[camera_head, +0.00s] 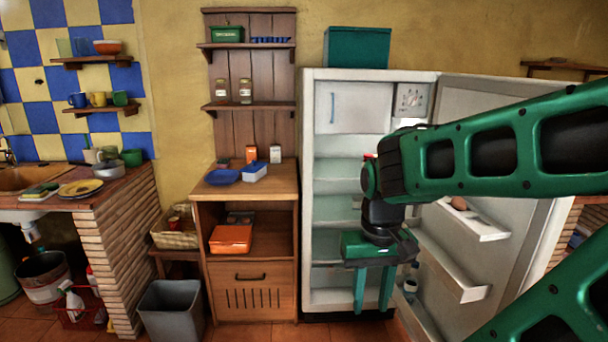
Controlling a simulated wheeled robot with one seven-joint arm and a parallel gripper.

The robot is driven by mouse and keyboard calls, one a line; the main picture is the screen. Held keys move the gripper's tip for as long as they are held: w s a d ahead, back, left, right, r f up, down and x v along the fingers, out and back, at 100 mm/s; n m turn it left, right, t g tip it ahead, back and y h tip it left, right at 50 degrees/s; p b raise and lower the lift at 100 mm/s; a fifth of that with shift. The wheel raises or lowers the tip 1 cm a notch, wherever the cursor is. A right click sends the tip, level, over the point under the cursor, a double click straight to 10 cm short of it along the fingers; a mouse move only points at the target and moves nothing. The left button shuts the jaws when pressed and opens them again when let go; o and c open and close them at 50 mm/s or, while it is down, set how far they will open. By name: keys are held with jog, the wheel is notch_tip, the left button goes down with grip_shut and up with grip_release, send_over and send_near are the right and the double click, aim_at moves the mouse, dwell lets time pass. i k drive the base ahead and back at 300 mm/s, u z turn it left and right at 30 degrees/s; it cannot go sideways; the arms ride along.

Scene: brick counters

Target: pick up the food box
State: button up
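Several boxes are in view, and I cannot tell for sure which one is the food box. An orange lidded box (231,238) sits on the open shelf of the wooden cabinet. My gripper (373,303) hangs in front of the open fridge, to the right of the cabinet. Its two green fingers point down and are apart, with nothing seen between them. It is clear of the boxes.
The open fridge (335,195) and its door (490,105) stand behind my arm. A grey bin (172,310) and a wicker basket (174,238) are left of the cabinet (248,270). A brick counter (128,225) is farther left. Some tiled floor (270,333) shows in front.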

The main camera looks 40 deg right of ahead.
aim_at(247, 177)
jog(key=z, duration=0.55)
jog(key=i, duration=2)
jog(key=u, duration=0.05)
